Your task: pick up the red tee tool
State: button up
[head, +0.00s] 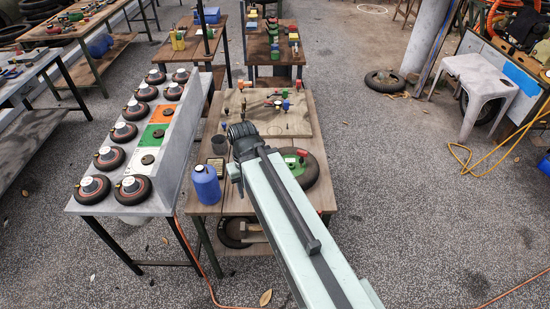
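A small red piece (302,153) stands on the green-centred wheel on the middle table, just right of my arm. It may be the red tee tool, but it is too small to make out its shape. Another small red piece (298,84) is on the board farther back. My arm reaches from the bottom of the head view over the table. Its dark end, with my gripper (241,133), is over the table near the board's front left corner, left of the first red piece. The fingers cannot be made out, and nothing held can be seen.
A blue jug (205,184) and a dark cup (219,145) stand left of my arm. The green-centred wheel (311,172) is close on its right. A grey bench (186,140) with several small wheels adjoins on the left. Open floor (420,200) lies to the right.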

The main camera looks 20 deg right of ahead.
aim_at(304, 154)
jog(key=u, duration=1.7)
jog(key=k, duration=1.25)
jog(key=z, duration=0.65)
jog(key=i, duration=1.55)
jog(key=u, duration=0.05)
